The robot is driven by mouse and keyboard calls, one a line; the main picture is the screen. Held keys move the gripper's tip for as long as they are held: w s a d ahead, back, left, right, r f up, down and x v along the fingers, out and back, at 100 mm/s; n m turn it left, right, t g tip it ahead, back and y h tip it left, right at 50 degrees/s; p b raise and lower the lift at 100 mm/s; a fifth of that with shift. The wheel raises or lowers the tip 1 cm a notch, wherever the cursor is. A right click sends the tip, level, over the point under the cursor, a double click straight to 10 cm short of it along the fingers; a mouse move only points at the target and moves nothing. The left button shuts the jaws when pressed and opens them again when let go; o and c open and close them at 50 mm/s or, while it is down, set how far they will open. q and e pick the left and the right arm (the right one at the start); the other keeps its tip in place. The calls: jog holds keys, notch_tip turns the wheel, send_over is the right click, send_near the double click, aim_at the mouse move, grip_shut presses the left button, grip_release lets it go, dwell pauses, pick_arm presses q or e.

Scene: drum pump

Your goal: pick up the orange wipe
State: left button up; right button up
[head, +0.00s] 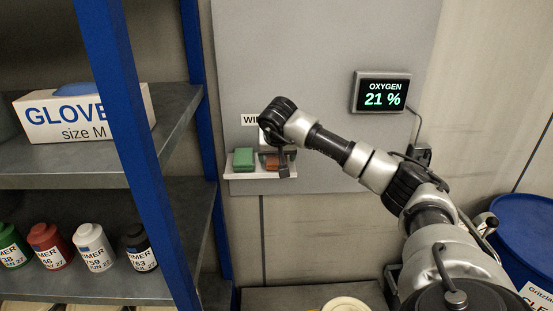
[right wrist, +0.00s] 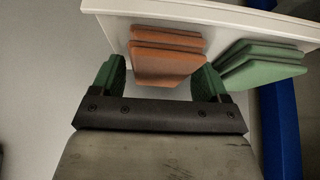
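A small stack of orange wipes (right wrist: 165,62) lies on a white ledge (right wrist: 215,12) in the right wrist view. In the head view the orange wipes (head: 271,163) are partly covered by my right gripper. My right gripper (right wrist: 161,78) is open, with one green-padded finger on each side of the orange stack. I cannot tell whether the pads touch it. In the head view the right gripper (head: 283,163) is at the right part of the ledge (head: 258,175), its fingers partly hidden. My left gripper is in neither view.
Green wipes (right wrist: 262,62) lie close beside the orange ones; they also show in the head view (head: 243,159). An oxygen display (head: 382,92) hangs on the panel at right. A blue shelf post (head: 125,130) and shelves with a glove box (head: 85,115) stand left.

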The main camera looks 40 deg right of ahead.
aim_at(277, 158)
jog(key=c, duration=0.7)
jog(key=shift+s+r+b, duration=0.1)
jog(key=shift+r+b, duration=0.15)
jog(key=shift+b, duration=0.3)
jog(key=r, duration=0.2)
jog(key=r+b, duration=0.1)
jog(key=r, duration=0.1)
jog(key=r+b, duration=0.1)
jog(key=r, duration=0.1)
jog(key=shift+s+a+r, duration=0.2)
jog(key=shift+s+a, duration=0.1)
jog(key=shift+a, duration=0.05)
jog(key=s+a+b, duration=0.3)
jog(key=s+a, duration=0.9)
jog(key=s, duration=0.2)
jog(key=shift+s, duration=0.25)
